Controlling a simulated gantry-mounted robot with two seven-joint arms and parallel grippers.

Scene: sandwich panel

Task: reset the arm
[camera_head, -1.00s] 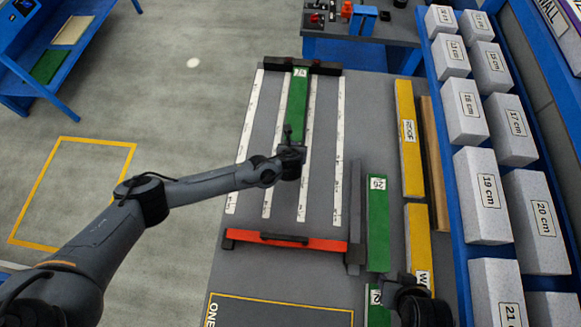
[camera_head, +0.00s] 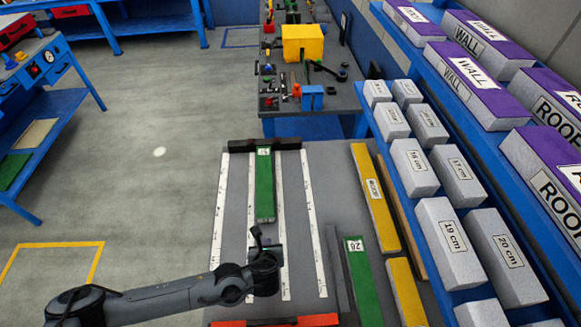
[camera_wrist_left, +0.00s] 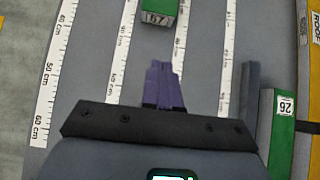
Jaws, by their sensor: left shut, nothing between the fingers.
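My left arm comes in from the lower left in the head view. Its gripper (camera_head: 257,236) is over the grey measuring board, just short of the near end of a green strip (camera_head: 264,190). In the left wrist view the dark purple fingers (camera_wrist_left: 164,83) are together with nothing between them. My right gripper is not in view.
White rulers (camera_head: 219,225) run along the board, with a red bar (camera_head: 320,320) at its near end. Another green strip (camera_head: 364,285) and yellow strips (camera_head: 375,200) lie to the right. Grey blocks (camera_head: 414,168) fill the blue rack. A tool table stands behind.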

